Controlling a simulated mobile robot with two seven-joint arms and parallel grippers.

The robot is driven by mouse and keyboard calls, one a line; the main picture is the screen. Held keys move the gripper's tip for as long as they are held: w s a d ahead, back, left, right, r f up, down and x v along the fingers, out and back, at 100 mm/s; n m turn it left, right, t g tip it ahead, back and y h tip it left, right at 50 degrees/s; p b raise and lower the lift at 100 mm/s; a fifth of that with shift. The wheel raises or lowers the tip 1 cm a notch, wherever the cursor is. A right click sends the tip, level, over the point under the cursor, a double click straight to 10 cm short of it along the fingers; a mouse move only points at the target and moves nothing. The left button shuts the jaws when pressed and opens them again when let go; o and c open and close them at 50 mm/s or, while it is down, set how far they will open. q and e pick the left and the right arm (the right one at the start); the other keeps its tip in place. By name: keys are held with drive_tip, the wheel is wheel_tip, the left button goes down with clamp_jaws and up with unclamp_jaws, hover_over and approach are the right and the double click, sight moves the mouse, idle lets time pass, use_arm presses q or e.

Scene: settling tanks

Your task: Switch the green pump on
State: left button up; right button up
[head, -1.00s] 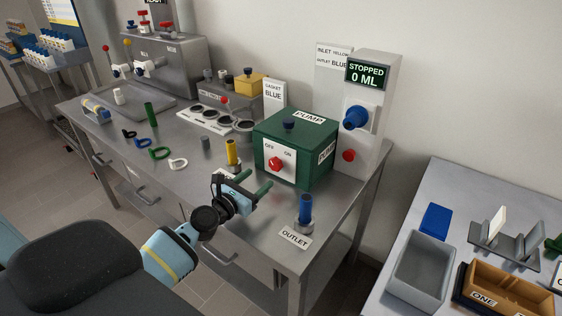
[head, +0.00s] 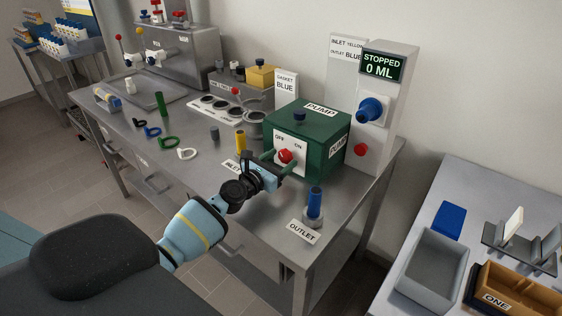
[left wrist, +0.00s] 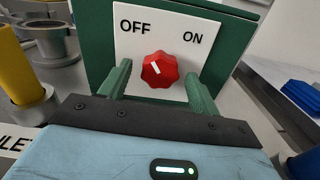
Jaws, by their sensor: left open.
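The green pump (head: 325,128) is a box on the metal bench, with a white front plate marked OFF and ON. Its red knob (left wrist: 160,70) has a white pointer tilted toward OFF; the knob also shows in the head view (head: 286,156). My left gripper (head: 277,163) is open, its green fingers on either side of the knob in the left wrist view (left wrist: 160,82). I cannot tell whether they touch it. The display (head: 382,66) above reads STOPPED 0 ML. My right gripper is not in view.
A yellow inlet pipe (head: 240,141) stands left of the gripper. A blue outlet pipe (head: 314,204) stands to its right, near the bench's front corner. A panel with a blue fitting (head: 370,109) and red button (head: 360,150) rises behind the pump.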

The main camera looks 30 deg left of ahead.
use_arm(q)
drive_tip(key=shift+w, duration=0.1)
drive_tip(key=shift+c, duration=0.3)
drive_tip(key=c, duration=0.9)
